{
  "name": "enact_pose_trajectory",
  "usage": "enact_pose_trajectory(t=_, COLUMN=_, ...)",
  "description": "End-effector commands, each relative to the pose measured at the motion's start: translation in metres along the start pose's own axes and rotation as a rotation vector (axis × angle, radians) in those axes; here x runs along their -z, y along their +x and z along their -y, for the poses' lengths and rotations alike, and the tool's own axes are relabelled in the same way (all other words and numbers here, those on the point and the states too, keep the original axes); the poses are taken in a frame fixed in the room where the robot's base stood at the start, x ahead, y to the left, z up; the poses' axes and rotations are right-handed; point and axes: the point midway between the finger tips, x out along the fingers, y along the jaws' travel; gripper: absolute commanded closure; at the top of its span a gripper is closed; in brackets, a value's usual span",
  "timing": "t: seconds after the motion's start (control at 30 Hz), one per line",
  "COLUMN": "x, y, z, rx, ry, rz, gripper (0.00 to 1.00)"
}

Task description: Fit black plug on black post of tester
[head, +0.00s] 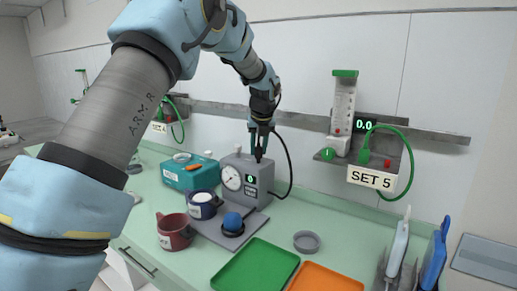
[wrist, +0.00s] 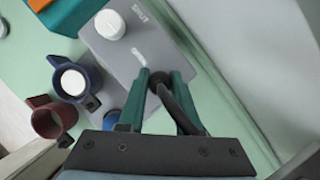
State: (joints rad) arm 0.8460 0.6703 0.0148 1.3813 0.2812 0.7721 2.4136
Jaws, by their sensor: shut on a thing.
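The tester (head: 262,178) is a grey box with a round dial and a small green-lit display, standing on the counter against the wall. My gripper (head: 259,152) points down over its top. In the wrist view my gripper (wrist: 161,76) has its teal fingers closed around the black plug (wrist: 157,77), above the tester's grey top (wrist: 118,62). A black cable (head: 289,165) loops from the plug down the right side of the tester. A white round knob (wrist: 110,24) is on the tester's top. The black post is hidden; I cannot tell whether the plug touches it.
A teal box (head: 180,179) stands left of the tester. A blue mug (head: 199,212), a red mug (head: 174,241) and a blue ball-like thing (head: 232,222) are in front. Green (head: 255,267) and orange (head: 327,280) trays lie nearer. A wall flowmeter (head: 343,105) is at right.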

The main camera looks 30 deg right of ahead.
Motion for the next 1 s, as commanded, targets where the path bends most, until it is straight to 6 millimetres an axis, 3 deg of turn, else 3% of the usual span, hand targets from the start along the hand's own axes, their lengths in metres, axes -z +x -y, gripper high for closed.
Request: enact_pose_trajectory(t=1.0, x=0.007, y=0.016, z=0.0, rx=0.0, ry=0.0, rz=0.0, gripper=1.0)
